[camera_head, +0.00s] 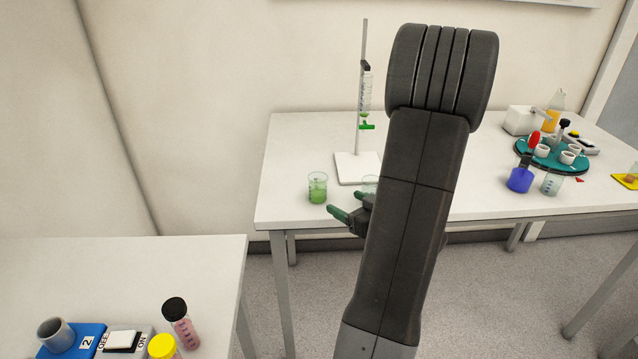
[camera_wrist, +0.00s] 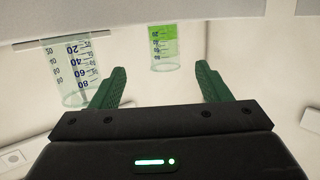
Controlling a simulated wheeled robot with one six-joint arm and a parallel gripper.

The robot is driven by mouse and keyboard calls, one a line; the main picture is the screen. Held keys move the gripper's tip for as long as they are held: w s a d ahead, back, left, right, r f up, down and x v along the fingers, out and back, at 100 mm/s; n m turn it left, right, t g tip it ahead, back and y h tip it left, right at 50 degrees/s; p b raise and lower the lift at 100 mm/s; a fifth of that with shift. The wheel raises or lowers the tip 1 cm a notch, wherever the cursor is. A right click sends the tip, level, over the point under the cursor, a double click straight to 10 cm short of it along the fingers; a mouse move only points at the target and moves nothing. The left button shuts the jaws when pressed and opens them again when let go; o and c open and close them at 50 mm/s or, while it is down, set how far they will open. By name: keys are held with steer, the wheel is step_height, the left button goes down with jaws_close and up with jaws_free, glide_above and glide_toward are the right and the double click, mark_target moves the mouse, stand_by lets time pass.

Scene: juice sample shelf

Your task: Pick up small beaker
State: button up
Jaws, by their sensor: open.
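A beaker with green liquid (camera_head: 317,189) stands on the white table near its left front corner in the head view. A clear, empty-looking beaker (camera_head: 369,185) stands to its right, partly hidden by my arm. I cannot tell which is the small one. My gripper (camera_head: 352,207) is open and empty at the table's front edge, close to both beakers. In the wrist view, the green beaker (camera_wrist: 163,50) appears between and beyond the gripper's green fingers (camera_wrist: 161,82). The clear beaker (camera_wrist: 75,72), with volume marks, appears beside the left finger.
A burette stand (camera_head: 352,168) rises behind the beakers. At the right are a blue flask (camera_head: 519,180), another clear beaker (camera_head: 551,184) and a teal round tray (camera_head: 523,155) with cups. A nearer table (camera_head: 190,262) holds vials and devices.

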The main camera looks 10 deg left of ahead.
mark_target(325, 192)
steer(key=x, duration=0.8)
steer(key=shift+w+a+f, duration=0.1)
steer(key=shift+w, duration=0.1)
steer(key=shift+s+a+p+x, duration=0.15)
steer(key=shift+p+x, duration=0.25)
steer(key=shift+x, duration=0.95)
steer(key=shift+s+a+p+x, duration=0.1)
steer(key=shift+p+x, duration=0.3)
steer(key=shift+x, duration=0.95)
steer(key=shift+d+f, duration=0.1)
steer(key=c, duration=1.1)
step_height(325, 192, up, 15)
steer(key=p, duration=0.4)
